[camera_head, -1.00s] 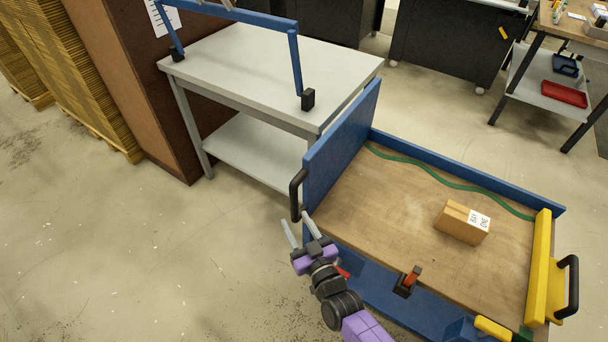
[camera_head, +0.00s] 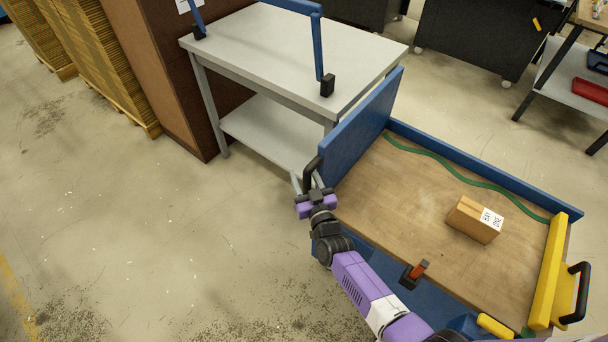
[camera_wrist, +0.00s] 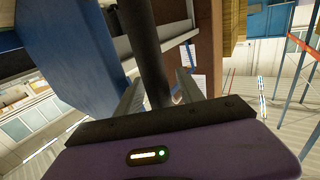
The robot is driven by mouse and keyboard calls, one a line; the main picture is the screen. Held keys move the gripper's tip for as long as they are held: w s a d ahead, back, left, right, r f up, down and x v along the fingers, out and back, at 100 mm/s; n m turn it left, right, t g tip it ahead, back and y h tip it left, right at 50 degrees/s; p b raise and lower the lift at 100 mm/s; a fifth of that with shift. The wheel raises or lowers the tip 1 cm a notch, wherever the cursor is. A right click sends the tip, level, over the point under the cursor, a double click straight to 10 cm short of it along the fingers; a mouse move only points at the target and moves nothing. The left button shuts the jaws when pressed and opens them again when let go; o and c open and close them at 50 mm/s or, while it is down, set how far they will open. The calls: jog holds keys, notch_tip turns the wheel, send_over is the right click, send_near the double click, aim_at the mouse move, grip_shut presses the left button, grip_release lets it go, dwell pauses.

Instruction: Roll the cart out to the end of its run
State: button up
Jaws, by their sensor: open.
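The cart (camera_head: 420,187) has a wooden deck with blue side boards and a yellow end piece at the right. Its black handle (camera_head: 312,173) stands on the blue left end board (camera_head: 362,128). My gripper (camera_head: 306,184) is at this handle, with its fingers open. In the wrist view the dark handle bar (camera_wrist: 148,55) runs between the two grey fingers (camera_wrist: 160,97), and the blue board (camera_wrist: 62,50) is on the left. I cannot tell whether either finger touches the bar.
A cardboard box (camera_head: 475,219) lies on the deck, near an orange-topped lever (camera_head: 414,273) at the front edge. A grey table (camera_head: 296,50) with a lower shelf stands close behind the left end. A brown cabinet (camera_head: 180,80) is farther left. The floor (camera_head: 130,220) at left is clear.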

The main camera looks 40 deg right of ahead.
grip_shut()
dwell(1.4)
